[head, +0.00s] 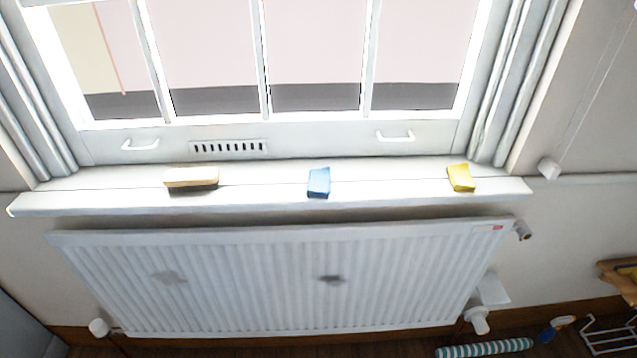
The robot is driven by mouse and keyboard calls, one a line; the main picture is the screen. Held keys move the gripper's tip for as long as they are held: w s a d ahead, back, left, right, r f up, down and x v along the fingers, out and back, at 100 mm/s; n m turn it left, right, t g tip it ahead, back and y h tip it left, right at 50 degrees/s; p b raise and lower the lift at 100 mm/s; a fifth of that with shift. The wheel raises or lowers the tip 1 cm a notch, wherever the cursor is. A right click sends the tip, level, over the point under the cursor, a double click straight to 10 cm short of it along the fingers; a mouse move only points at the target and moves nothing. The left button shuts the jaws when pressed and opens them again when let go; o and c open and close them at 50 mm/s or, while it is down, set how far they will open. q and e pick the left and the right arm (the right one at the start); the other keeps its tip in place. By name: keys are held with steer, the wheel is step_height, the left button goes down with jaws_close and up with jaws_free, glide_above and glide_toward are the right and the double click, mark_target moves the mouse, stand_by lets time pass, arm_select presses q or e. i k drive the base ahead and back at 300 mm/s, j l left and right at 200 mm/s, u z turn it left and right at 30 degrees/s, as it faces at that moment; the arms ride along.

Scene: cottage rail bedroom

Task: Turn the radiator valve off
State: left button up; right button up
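A white ribbed radiator (280,280) hangs on the wall below the window sill. A white rounded knob (477,320) sits at its lower right corner, beside a white block on the wall. Another white knob (99,327) sits at its lower left corner. A small metal-ended fitting (523,231) sticks out at the upper right corner. I cannot tell which of the knobs is the valve named in the task, or how it is set. Neither of my grippers is in view.
The sill (260,195) holds a tan-topped block (191,178), a blue block (319,183) and a yellow block (461,178). A teal-and-white striped roll (484,348) lies on the floor near the right knob. A white wire rack (607,335) stands farther right.

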mark_target(480, 324)
steer(key=z, duration=0.4)
steer(key=l+z, duration=0.1)
steer(key=z, duration=0.65)
steer(key=i+z, duration=0.1)
steer(key=z, duration=0.25)
steer(key=i+l+u, duration=0.1)
steer(key=l, duration=0.25)
steer(key=i+l+u, duration=0.15)
steer(key=i+l, duration=0.15)
steer(key=i+l+u, duration=0.1)
steer(key=l, duration=0.35)
steer(key=i+l+u, duration=0.15)
steer(key=l, duration=0.25)
steer(key=i+l+u, duration=0.1)
steer(key=i+l, duration=0.15)
steer(key=l, duration=0.2)
steer(key=i+l+u, duration=0.15)
steer(key=l, duration=0.25)
steer(key=i+l+u, duration=0.1)
steer(key=l, duration=0.35)
